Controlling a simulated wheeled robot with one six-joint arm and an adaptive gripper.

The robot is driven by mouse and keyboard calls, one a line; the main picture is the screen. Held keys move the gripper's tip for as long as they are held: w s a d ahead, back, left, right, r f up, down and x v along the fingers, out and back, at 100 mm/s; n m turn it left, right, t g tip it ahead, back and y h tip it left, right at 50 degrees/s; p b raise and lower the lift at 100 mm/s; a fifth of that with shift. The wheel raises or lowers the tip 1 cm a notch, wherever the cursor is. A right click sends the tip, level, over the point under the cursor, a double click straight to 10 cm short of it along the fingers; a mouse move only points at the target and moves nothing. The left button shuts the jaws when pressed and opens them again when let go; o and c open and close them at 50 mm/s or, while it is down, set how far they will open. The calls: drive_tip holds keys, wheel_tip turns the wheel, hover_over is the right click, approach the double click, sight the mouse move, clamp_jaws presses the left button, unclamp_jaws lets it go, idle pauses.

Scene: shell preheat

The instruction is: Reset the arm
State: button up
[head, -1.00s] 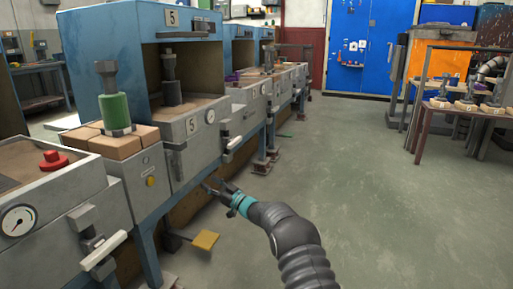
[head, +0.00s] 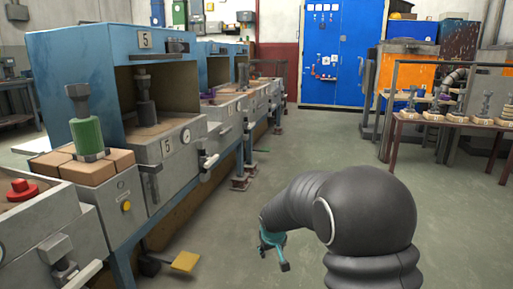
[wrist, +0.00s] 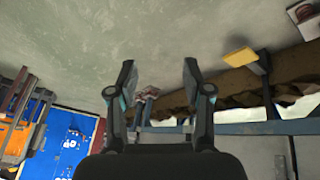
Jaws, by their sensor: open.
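My arm (head: 350,215) is bent in the lower right of the head view, over the open floor. My gripper (head: 283,262) hangs beyond the bend, partly hidden by the arm. In the wrist view my gripper (wrist: 158,80) shows two fingers spread apart with nothing between them. It is clear of the machines and touches nothing that I can see.
A row of blue machines (head: 75,70) runs along the left. One holds a dark fitting (head: 144,100). A green cylinder (head: 87,135) stands on tan blocks. A yellow pedal (head: 185,262) juts out low. A table (head: 432,122) stands right. The floor (head: 330,140) between is clear.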

drive_tip(key=s+d+r+m+p, duration=0.1)
drive_tip(key=s+d+r, duration=0.2)
drive_tip(key=s+r, duration=0.4)
drive_tip(key=s+d+r+m+p, duration=0.1)
drive_tip(key=s+d+r, duration=0.3)
drive_tip(key=s, duration=1.3)
drive_tip(key=s+d+r+m+p, duration=0.2)
drive_tip(key=s+d+r, duration=0.2)
drive_tip(key=s+r, duration=0.6)
drive_tip(key=shift+s+p, duration=0.3)
drive_tip(key=shift+s, duration=1.05)
